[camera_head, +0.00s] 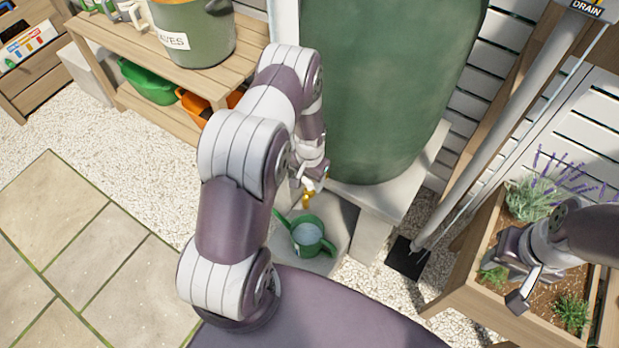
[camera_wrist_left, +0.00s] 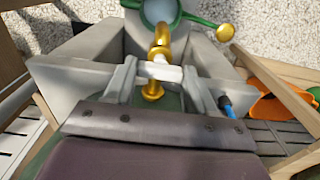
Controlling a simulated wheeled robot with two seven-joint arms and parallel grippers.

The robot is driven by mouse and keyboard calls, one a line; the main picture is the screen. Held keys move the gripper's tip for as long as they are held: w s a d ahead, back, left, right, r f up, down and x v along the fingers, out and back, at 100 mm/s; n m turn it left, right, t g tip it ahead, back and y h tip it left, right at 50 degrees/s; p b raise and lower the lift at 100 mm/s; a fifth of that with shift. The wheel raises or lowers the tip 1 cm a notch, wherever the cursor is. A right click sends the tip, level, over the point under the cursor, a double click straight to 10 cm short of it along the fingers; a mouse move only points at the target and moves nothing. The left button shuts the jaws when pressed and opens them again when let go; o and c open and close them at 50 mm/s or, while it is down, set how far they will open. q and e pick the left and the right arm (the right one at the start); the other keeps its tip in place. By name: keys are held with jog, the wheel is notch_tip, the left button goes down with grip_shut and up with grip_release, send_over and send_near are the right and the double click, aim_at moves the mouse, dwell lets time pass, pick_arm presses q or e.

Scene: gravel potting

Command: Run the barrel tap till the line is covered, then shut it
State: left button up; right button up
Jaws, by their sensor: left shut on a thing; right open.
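The green barrel (camera_head: 390,80) stands on grey blocks. Its brass tap (camera_head: 307,200) also shows in the left wrist view (camera_wrist_left: 160,48). My left gripper (camera_wrist_left: 158,76) is shut on the tap's pale handle (camera_wrist_left: 160,74), which lies crosswise between its fingers. The green watering can (camera_head: 308,246) stands upright below the tap, and its rim shows in the left wrist view (camera_wrist_left: 190,17). Pale water shows inside the can; I cannot make out a line or a running stream. My right gripper (camera_head: 516,287) is open and empty over the planter at right.
A wooden bench (camera_head: 150,62) with a pot labelled "...AVES" (camera_head: 195,35) stands at upper left, with green and orange tubs below. The wooden planter (camera_head: 475,297) holds lavender and small plants. A grey pipe (camera_head: 500,125) runs down to a dark drain (camera_head: 408,258). Paving lies clear at left.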

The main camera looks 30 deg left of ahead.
aim_at(310, 181)
pick_arm(q)
jog(key=o, duration=1)
jog(key=shift+w, duration=0.1)
jog(key=shift+o, duration=0.2)
notch_tip(310, 181, up, 13)
jog(key=p, duration=0.1)
jog(key=shift+f, duration=0.15)
